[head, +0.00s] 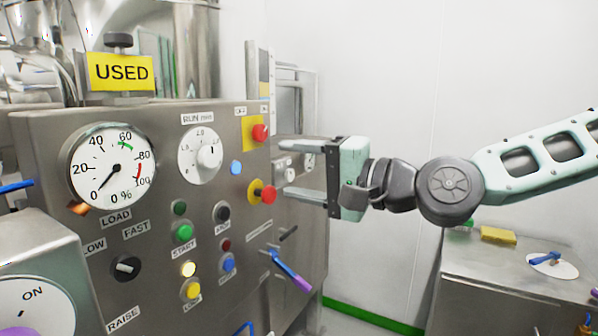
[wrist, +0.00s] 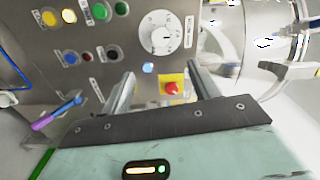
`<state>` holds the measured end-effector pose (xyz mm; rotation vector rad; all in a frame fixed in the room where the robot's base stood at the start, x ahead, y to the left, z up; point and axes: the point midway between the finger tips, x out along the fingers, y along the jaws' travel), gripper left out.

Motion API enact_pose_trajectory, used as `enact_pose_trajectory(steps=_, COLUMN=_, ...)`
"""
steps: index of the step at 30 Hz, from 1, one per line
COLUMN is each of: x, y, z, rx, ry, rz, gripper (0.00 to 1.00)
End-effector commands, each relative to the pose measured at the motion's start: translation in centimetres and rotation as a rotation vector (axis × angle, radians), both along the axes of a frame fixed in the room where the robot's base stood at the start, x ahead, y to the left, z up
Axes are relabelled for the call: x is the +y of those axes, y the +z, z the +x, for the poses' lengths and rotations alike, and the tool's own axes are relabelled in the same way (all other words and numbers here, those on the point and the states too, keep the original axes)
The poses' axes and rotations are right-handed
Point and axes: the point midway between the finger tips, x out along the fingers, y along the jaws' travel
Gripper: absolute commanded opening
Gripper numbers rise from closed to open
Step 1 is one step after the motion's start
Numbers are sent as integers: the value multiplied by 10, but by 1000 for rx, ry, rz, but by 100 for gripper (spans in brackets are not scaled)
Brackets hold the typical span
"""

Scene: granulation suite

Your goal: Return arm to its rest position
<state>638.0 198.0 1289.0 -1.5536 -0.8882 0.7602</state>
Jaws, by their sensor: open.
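My gripper (head: 290,170) is in front of the steel control panel (head: 60,140), at the right in the head view. Its two fingers point left toward the panel, apart and with nothing between them. A red button on a yellow base (head: 268,195) is on the panel close to the lower finger. In the wrist view the fingers (wrist: 158,88) stand open, and the red button (wrist: 172,88) shows between them. A blue lit lamp (wrist: 148,68) is near it. My arm reaches in from the right edge of the head view. Whether a fingertip touches the panel cannot be told.
The panel carries a load gauge (head: 108,168), a run timer dial (head: 200,156), several buttons and a blue-and-purple lever (head: 290,270). A yellow USED sign (head: 121,72) stands on top. A steel cabinet (head: 500,275) is below my arm. White wall fills the space behind.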

Motion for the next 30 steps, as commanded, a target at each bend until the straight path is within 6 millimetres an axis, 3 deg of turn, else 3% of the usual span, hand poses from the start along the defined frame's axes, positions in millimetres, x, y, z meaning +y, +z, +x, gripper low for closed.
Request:
enact_pose_trajectory(steps=5, x=4, y=-6, z=-2, rx=2, ry=8, rz=-21, gripper=61)
enact_pose_trajectory(steps=8, x=17, y=-31, z=-15, rx=8, ry=47, rz=-113, gripper=61)
enact_pose_trajectory(steps=11, x=35, y=-80, z=-40, rx=14, ry=124, rz=-295, gripper=61)
enact_pose_trajectory(steps=12, x=39, y=-105, z=-53, rx=14, ry=162, rz=-390, gripper=61)
enact_pose_trajectory(steps=15, x=38, y=-167, z=-90, rx=5, ry=277, rz=-663, gripper=61)
enact_pose_trajectory(steps=18, x=17, y=-213, z=-124, rx=-8, ry=385, rz=-921, gripper=61)
enact_pose_trajectory(steps=21, x=-14, y=-238, z=-151, rx=-23, ry=480, rz=-1142, gripper=61)
enact_pose_trajectory(steps=25, x=-58, y=-246, z=-182, rx=-33, ry=589, rz=-1368, gripper=61)
enact_pose_trajectory(steps=30, x=-104, y=-233, z=-217, rx=-26, ry=706, rz=-1530, gripper=61)
